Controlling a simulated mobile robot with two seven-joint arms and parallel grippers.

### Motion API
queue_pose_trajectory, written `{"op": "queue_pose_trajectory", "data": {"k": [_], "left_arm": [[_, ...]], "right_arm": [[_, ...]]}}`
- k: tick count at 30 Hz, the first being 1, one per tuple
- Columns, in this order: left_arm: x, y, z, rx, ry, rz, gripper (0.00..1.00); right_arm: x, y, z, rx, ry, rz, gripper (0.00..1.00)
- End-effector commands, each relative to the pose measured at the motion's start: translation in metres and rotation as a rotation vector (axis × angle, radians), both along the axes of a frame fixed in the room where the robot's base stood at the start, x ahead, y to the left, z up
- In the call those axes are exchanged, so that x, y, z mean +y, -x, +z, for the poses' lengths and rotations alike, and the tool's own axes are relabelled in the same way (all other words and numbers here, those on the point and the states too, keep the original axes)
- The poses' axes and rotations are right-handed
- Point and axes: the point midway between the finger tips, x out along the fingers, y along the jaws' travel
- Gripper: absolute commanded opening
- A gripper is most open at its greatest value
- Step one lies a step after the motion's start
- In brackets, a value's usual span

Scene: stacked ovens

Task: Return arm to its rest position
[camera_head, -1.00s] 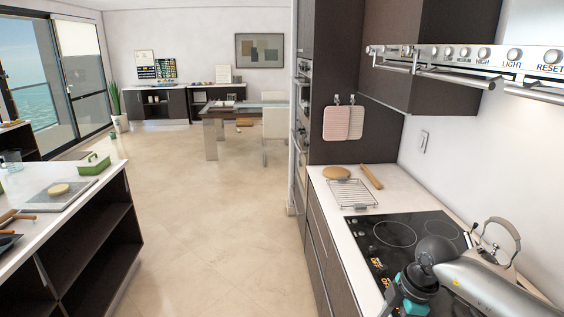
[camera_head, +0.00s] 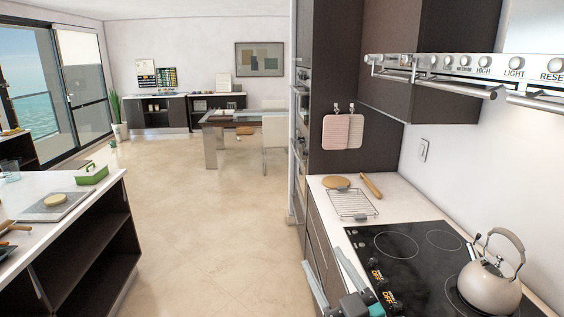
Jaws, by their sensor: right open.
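My right gripper (camera_head: 322,256) shows at the bottom, in front of the counter's front edge and left of the cooktop. Its two long grey fingers point away from me and stand apart, with nothing between them. The teal and dark part of my right wrist (camera_head: 362,304) is at the bottom edge, close to the cooktop knobs. The rest of my right arm is out of the picture. My left arm and gripper are not in view. The stacked ovens (camera_head: 301,125) in the tall dark cabinet show only at a steep angle.
A beige kettle (camera_head: 490,286) stands on the black cooktop (camera_head: 415,250). A wire rack (camera_head: 352,203), a round board (camera_head: 336,182) and a rolling pin (camera_head: 371,186) lie beyond it. An island (camera_head: 108,185) stands on the left. The floor (camera_head: 215,220) between is clear.

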Motion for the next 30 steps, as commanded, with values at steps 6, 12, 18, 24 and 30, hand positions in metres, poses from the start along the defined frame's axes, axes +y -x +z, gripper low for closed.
{"op": "queue_pose_trajectory", "data": {"k": [6, 12, 18, 24, 30], "left_arm": [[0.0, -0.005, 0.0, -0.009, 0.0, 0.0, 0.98], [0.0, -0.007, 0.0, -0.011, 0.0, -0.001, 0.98], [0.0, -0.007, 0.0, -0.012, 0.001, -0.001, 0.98], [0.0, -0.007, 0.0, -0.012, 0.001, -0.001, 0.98], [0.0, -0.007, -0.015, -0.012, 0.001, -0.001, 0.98]], "right_arm": [[-0.067, 0.033, -0.064, 0.341, -0.061, -0.331, 0.65], [-0.096, 0.103, -0.136, 0.76, -0.025, -0.468, 0.65], [-0.096, 0.179, -0.18, 1.105, 0.038, -0.442, 0.65], [-0.085, 0.245, -0.198, 1.357, 0.096, -0.344, 0.65], [-0.08, 0.259, -0.245, 1.444, 0.123, -0.3, 0.65]]}}
